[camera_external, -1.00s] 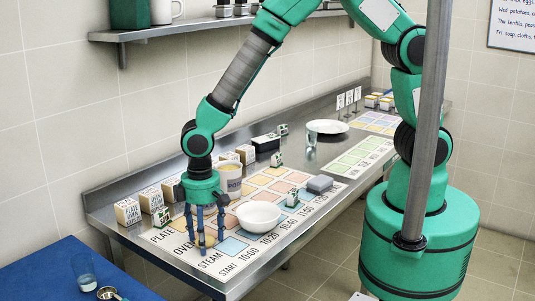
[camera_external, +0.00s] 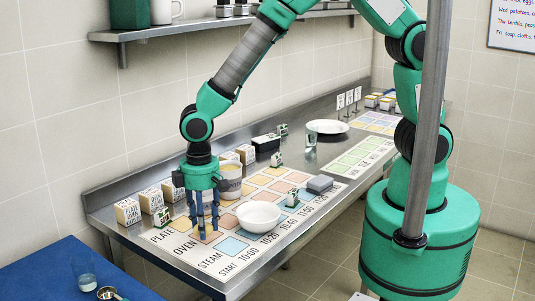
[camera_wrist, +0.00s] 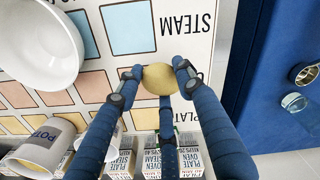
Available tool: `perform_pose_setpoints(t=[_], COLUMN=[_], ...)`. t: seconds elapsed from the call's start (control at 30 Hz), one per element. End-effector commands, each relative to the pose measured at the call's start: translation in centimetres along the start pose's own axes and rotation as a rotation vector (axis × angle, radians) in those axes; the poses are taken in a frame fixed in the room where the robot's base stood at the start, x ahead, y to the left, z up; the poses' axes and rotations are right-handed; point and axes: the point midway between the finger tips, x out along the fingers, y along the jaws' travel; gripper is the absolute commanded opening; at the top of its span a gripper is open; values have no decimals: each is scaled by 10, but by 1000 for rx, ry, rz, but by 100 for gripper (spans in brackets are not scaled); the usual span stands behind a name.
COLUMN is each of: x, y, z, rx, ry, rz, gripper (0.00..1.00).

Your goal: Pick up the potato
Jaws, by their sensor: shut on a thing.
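The potato (camera_wrist: 160,79) is a round yellow-tan thing in the wrist view, between the blue fingertips of my gripper (camera_wrist: 158,85). My gripper is shut on it, with fingers on several sides. In the external view my gripper (camera_external: 204,228) points down over the left end of the printed mat, near the OVEN and STEAM labels. The potato is hard to make out there behind the fingers. I cannot tell how far it is above the mat.
A white bowl (camera_external: 259,216) stands just right of my gripper. A labelled pot (camera_external: 230,183) and several small boxes (camera_external: 152,200) stand behind it. A grey block (camera_external: 320,184) lies further right. A blue table (camera_external: 60,270) with a glass (camera_external: 85,270) is at the lower left.

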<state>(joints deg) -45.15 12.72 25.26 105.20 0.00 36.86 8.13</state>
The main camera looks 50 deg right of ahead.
Motion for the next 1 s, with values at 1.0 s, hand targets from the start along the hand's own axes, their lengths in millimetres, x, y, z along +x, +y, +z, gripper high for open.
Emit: perform_pose_setpoints(t=[1.0], x=[-61], y=[0], z=[0], rx=[0], ry=[1], rz=[0], gripper=[10])
